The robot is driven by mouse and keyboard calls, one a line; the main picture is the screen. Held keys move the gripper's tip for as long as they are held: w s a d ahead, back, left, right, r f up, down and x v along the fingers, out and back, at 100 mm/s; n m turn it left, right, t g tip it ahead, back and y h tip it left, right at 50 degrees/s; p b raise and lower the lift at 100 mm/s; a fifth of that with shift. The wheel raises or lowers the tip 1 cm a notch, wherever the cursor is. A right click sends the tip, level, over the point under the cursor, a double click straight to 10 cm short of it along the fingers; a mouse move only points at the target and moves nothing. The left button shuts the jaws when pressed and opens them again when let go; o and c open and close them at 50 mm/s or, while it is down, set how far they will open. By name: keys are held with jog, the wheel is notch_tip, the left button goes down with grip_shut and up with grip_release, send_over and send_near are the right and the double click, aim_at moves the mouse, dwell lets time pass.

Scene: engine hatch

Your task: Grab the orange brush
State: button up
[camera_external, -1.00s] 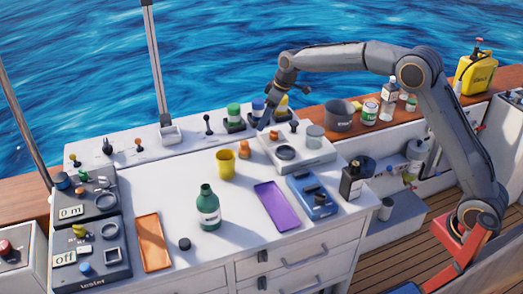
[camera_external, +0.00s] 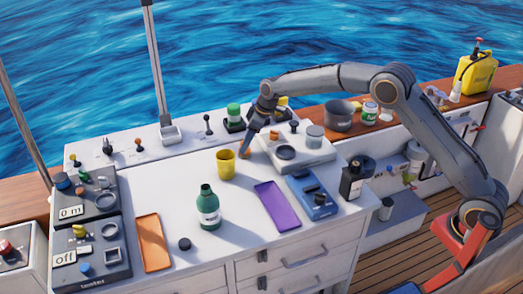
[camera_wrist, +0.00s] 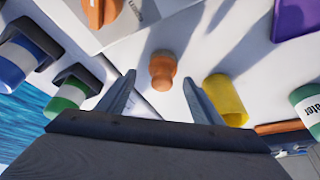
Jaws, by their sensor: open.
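The small orange object that I take for the brush (camera_external: 244,154) stands on the white counter beside the yellow cup, partly hidden by my gripper in the external view. In the wrist view the orange brush (camera_wrist: 162,71) shows a rounded top and a wider body, in line with the space between my fingers. My gripper (camera_wrist: 159,80) is open and empty, pointing down toward it. In the external view my gripper (camera_external: 247,144) is just above or beside the brush; the exact gap cannot be told.
A yellow cup (camera_external: 226,164) stands close by, near one finger in the wrist view (camera_wrist: 226,99). A white device (camera_external: 312,158) with knobs lies on the other side.

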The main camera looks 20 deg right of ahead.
jog(key=x, duration=0.2)
jog(key=p+x, duration=0.1)
jog(key=x, duration=0.1)
jog(key=shift+s+f, duration=0.1)
jog(key=shift+s, duration=0.15)
jog(key=c, duration=1.1)
jog(key=shift+c, duration=0.2)
